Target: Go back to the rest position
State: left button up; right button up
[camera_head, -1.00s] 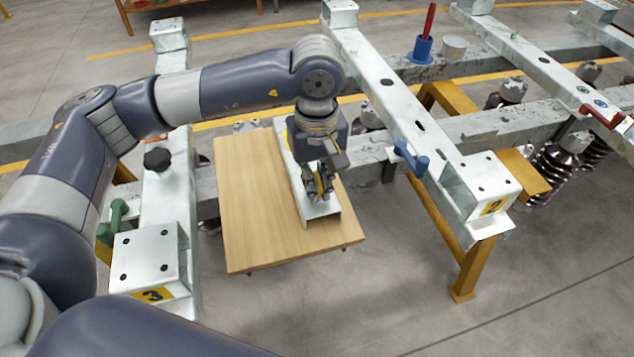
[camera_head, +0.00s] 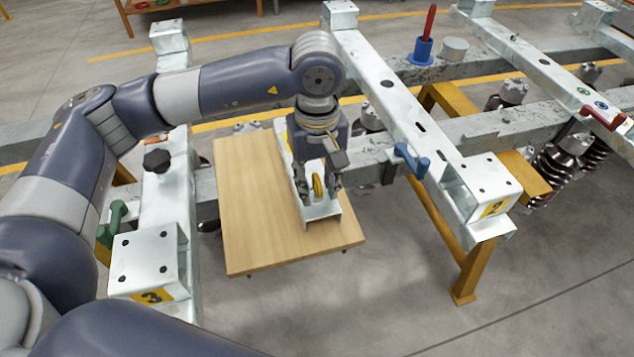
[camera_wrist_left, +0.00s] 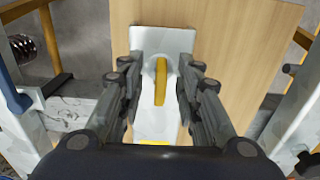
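My left gripper (camera_head: 319,190) is above a metal channel piece (camera_head: 320,212) that lies on a wooden board (camera_head: 248,240). The gripper points down. Its fingers are spread, one on each side of a yellow part (camera_head: 318,186) on the channel. In the left wrist view the open fingers (camera_wrist_left: 160,90) stand apart from the yellow part (camera_wrist_left: 160,84), with gaps on both sides. My left arm reaches in from the left. My right gripper is not in view.
White metal beams flank the board, with a green handle (camera_head: 112,222) and black knob (camera_head: 157,160) left and a blue handle (camera_head: 412,160) right. A blue holder with a red rod (camera_head: 428,22) stands at the back. Open floor lies at the front right.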

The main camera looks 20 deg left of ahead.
pick_arm(q)
notch_tip(320, 180, up, 8)
jog(key=shift+f, duration=0.25)
jog(key=shift+r, duration=0.1)
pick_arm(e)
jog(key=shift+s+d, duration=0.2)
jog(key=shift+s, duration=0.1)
